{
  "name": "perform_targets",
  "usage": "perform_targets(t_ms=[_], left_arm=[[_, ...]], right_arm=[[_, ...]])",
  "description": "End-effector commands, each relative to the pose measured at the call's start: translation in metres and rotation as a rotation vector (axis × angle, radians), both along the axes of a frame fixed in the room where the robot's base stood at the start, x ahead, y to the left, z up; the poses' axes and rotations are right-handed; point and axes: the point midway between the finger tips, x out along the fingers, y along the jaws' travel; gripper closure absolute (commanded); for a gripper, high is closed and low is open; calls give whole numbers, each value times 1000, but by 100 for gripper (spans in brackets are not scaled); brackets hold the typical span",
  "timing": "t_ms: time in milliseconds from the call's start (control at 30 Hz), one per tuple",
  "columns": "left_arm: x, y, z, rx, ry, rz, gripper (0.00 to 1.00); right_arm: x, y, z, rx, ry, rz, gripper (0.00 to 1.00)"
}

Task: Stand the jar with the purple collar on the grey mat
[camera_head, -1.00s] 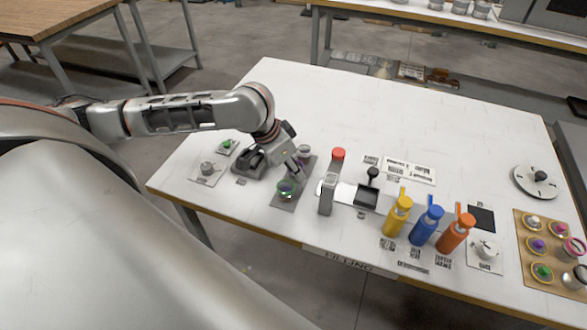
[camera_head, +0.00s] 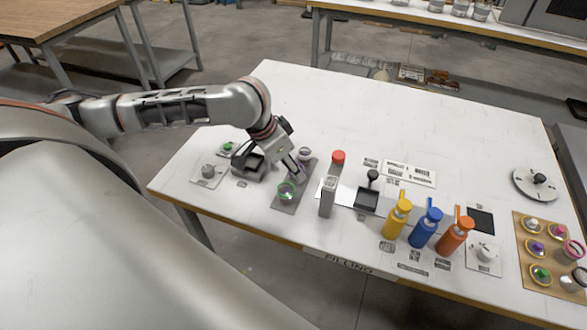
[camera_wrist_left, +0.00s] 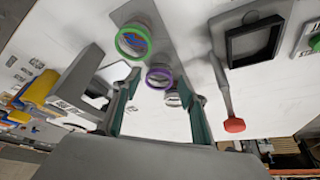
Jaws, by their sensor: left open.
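The jar with the purple collar (camera_wrist_left: 158,77) stands on a long grey mat (camera_head: 283,206), between a green-collared jar (camera_head: 286,192) and a pale-rimmed jar (camera_head: 304,153). In the head view the purple-collared jar is mostly hidden by my left gripper's fingers. My left gripper (camera_head: 297,172) is open and tilted down over it. In the left wrist view the fingers of my left gripper (camera_wrist_left: 163,108) are spread, with the purple collar showing beyond and between them. I cannot tell whether a finger touches the jar. My right gripper is not in view.
A grey post with a red top (camera_head: 338,157) stands close right of the mat. Yellow (camera_head: 397,218), blue (camera_head: 426,227) and orange (camera_head: 455,236) bottles stand further right. A board (camera_head: 521,258) holds several coloured-knob pieces. The table's back is clear.

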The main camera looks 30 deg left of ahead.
Motion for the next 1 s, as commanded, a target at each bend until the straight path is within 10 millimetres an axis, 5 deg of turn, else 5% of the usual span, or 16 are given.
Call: perform_targets(t_ms=[400,1000], left_arm=[[-28,13,76,2,-2,0,57],[-35,15,89,0,1,0,57]], right_arm=[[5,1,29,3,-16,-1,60],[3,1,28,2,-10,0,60]])
